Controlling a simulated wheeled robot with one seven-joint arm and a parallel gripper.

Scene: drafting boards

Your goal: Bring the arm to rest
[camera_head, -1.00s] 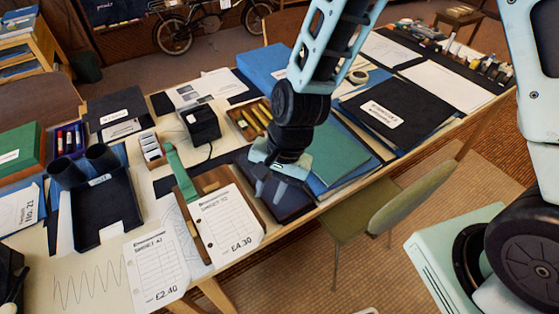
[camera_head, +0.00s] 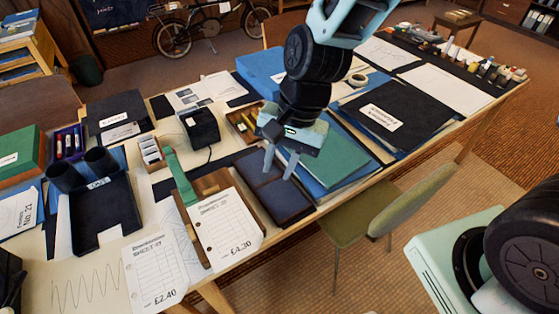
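My gripper (camera_head: 279,165) hangs from my arm over the middle of the long table (camera_head: 75,265). Its two grey fingers point down and stand apart, with nothing seen between them. Below the fingers lies a dark blue folder or book (camera_head: 275,195). I cannot tell whether the fingertips touch it. A green folder (camera_head: 335,160) lies just right of the gripper, partly hidden by it.
A wooden clipboard with a price sheet (camera_head: 225,225) lies left of the gripper. A black portfolio (camera_head: 400,110) lies to the right. A green chair (camera_head: 410,200) stands at the front edge.

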